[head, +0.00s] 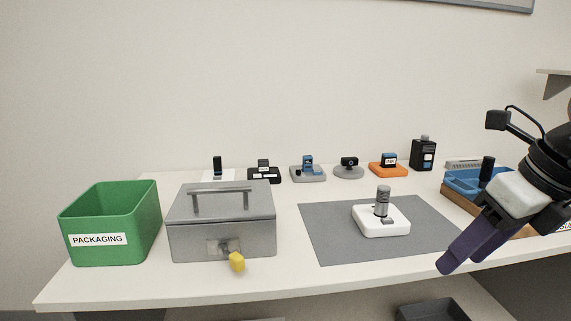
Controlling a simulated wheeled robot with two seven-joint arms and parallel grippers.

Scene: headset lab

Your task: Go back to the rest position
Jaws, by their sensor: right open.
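My right gripper (464,248) hangs at the right of the head view, above the table's front right part. Its purple fingers point down and to the left, and it is open with nothing seen between them. It is apart from the white device (372,222) with a grey upright cylinder, which stands on the dark grey mat (325,240) to its left. My left gripper is not in view.
A green PACKAGING bin (100,250) and a lidded metal box (190,240) with a yellow knob (237,262) stand at the left. Several small devices line the back. A blue tray (460,182) is partly behind my right arm. The white table (150,290) has a clear front strip.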

